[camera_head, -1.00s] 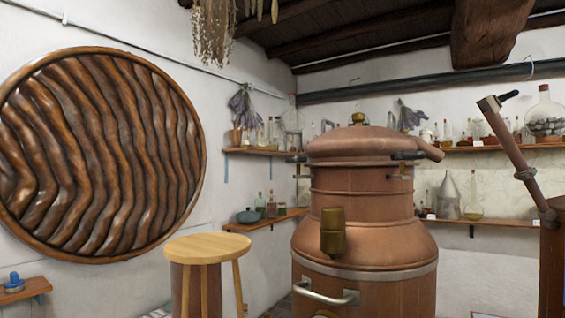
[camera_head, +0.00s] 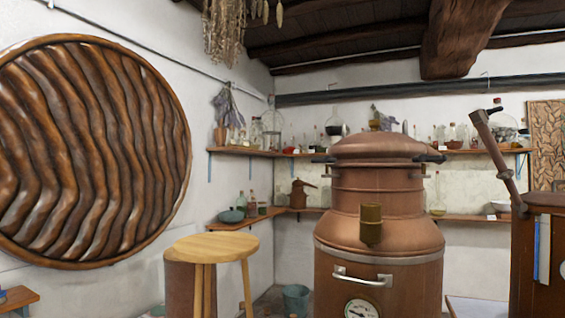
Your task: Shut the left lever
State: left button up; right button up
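A large copper still (camera_head: 378,225) stands right of centre in the head view. Its domed lid (camera_head: 377,147) has a dark lever on each side at the rim. The left lever (camera_head: 324,160) sticks out to the left of the lid, and the right lever (camera_head: 430,159) sticks out to the right. The left lever is small here, and I cannot tell whether it is open or shut. Neither of my grippers is in view.
A wooden stool (camera_head: 211,248) stands left of the still. A wooden cabinet (camera_head: 543,260) with a copper pipe (camera_head: 496,155) above it is at the right. A bucket (camera_head: 296,300) is on the floor behind. Shelves of bottles line the walls.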

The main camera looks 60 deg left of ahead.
aim_at(326, 159)
jog(key=u, duration=1.2)
